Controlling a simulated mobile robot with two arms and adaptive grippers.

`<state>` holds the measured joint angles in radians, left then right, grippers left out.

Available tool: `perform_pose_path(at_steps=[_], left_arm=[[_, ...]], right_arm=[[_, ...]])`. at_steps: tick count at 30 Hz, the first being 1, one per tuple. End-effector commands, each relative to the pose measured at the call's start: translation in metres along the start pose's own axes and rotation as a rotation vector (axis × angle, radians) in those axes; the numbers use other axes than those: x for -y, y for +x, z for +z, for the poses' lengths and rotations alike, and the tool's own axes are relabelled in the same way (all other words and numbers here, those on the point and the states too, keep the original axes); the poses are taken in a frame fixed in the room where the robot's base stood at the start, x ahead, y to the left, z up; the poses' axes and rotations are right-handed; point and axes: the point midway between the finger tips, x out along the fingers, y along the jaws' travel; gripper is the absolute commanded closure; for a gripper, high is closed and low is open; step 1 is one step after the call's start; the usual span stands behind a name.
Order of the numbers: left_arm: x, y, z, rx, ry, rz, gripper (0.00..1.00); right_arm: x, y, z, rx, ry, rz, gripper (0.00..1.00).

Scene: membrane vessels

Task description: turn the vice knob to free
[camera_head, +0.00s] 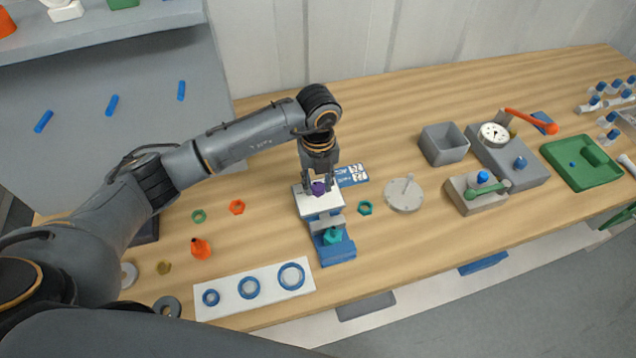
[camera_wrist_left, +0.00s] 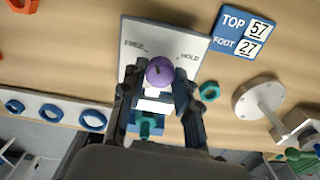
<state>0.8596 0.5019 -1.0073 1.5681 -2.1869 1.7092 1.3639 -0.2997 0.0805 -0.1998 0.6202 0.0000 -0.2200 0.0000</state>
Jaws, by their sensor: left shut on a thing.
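The vice (camera_head: 327,225) stands on the wooden table with a white plate on top and a blue base. The plate (camera_wrist_left: 140,37) carries the words FREE at left and HOLD at right in the left wrist view. My left gripper (camera_head: 319,186) comes down from above and is shut on the knob, with one finger on each side. A teal part (camera_head: 333,236) sits at the vice's front. My right gripper is not in view.
A blue card reading TOP 57, FOOT 27 (camera_wrist_left: 240,32) lies behind the vice. A round grey disc with a post (camera_head: 404,194) and a green nut (camera_head: 365,208) lie to the right. A white strip with blue rings (camera_head: 228,304) and an orange flask (camera_head: 200,248) are to the left.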

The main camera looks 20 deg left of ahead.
Motion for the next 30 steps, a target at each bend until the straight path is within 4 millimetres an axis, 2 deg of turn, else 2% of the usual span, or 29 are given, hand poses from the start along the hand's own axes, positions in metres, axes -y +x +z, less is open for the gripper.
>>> perform_pose_path(at_steps=[15,30], left_arm=[[0.0004,-0.0007,0.0009,0.002,-0.415,-0.002,1.00],[0.0005,-0.0012,0.0012,0.003,-0.547,-0.002,1.00]], right_arm=[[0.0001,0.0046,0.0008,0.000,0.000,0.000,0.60],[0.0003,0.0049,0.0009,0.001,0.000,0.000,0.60]])
